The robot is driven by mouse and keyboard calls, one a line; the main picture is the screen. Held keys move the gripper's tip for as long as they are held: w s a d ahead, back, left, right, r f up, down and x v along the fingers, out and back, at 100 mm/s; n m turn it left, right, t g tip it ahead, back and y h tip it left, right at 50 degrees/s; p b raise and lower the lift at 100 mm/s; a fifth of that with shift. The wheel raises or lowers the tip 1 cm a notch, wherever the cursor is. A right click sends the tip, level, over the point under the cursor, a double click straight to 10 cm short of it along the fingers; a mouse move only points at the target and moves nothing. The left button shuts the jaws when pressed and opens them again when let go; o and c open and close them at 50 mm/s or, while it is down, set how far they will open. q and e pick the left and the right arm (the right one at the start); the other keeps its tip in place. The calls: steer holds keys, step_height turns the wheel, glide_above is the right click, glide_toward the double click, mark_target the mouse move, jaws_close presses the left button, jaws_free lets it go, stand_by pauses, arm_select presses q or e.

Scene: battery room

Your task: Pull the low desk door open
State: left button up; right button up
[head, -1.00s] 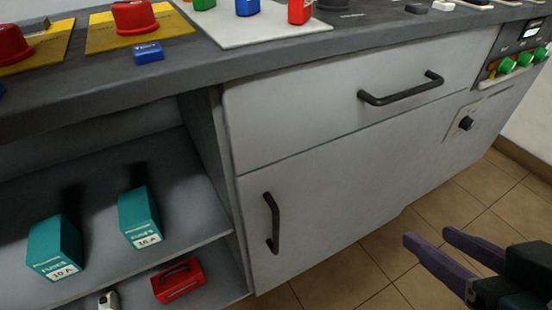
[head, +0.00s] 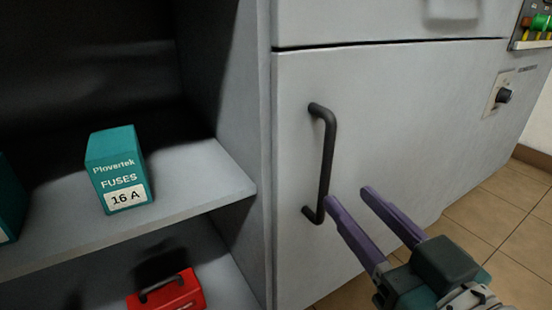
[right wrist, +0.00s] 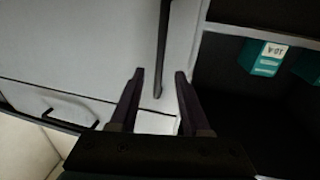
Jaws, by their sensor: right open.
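The low desk door (head: 410,130) is a light grey panel below a drawer, and it sits shut. Its black vertical bar handle (head: 327,150) is near the door's left edge. My right gripper (head: 347,196) is open and empty, its purple fingers pointing at the door just right of the handle's lower end. In the right wrist view the handle (right wrist: 162,40) lines up with the gap between the open fingers (right wrist: 160,73). I cannot tell whether the fingers touch it or how deep they reach. My left gripper is not in view.
Open shelves left of the door hold a teal fuse box (head: 120,172) and a red case (head: 168,291). A drawer (head: 380,20) is above the door. A black knob (head: 504,96) is at the right. Tiled floor (head: 490,215) is clear at the right.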

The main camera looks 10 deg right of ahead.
mark_target(328, 175)
steer(key=w+b, duration=0.1)
steer(key=w, duration=0.1)
steer(key=w+b, duration=0.1)
steer(key=w, duration=0.1)
steer(key=w+a+b, duration=0.1)
steer(key=w, duration=0.1)
steer(key=shift+w+f, duration=0.1)
steer(key=shift+w, duration=0.15)
steer(key=shift+w+a+b, duration=0.1)
steer(key=shift+w+b, duration=0.2)
steer(key=shift+w, duration=0.35)
jaws_close()
stand_by(0.5)
